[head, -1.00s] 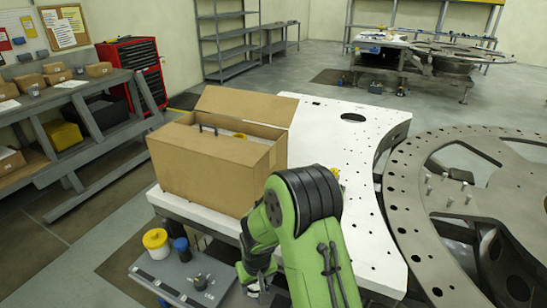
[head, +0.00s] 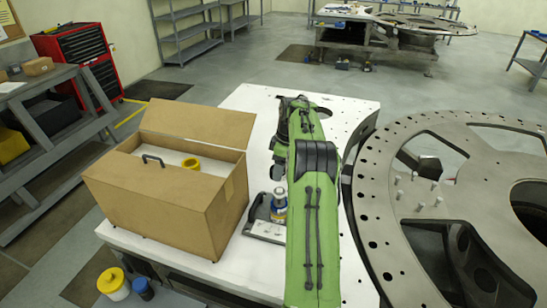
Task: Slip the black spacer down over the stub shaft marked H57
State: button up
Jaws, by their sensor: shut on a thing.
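My green arm reaches forward over the white table. My gripper (head: 278,160) shows only in part, as dark shapes at the left side of the forearm. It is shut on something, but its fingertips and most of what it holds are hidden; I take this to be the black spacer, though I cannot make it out. Several pale upright stub shafts (head: 414,188) stand in a group on the big grey turret plate (head: 385,215) at right, well to the right of the gripper. Their marks are too small to read, so I cannot tell which is H57.
An open cardboard box (head: 160,200) stands on the white table (head: 240,100), left of my arm. A dark tray (head: 257,228) and a silver cylinder (head: 280,203) sit between box and arm. A yellow-lidded jar (head: 112,283) stands lower left. The turret plate has wide openings.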

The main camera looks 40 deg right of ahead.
aim_at(281, 190)
jog(key=shift+s+a+f, duration=0.25)
jog(key=shift+s+a, duration=0.05)
jog(key=shift+f+b, duration=0.25)
jog(key=shift+b, duration=0.15)
jog(key=shift+w+d+f+b, duration=0.15)
jog(key=shift+f+b, duration=0.2)
jog(key=shift+f, duration=0.55)
jog(key=shift+f+b, duration=0.75)
jog(key=shift+b, duration=0.1)
jog(key=shift+f+b, duration=2.55)
jog(key=shift+f, duration=1.45)
jog(key=o, duration=1.2)
jog(key=shift+c, duration=0.2)
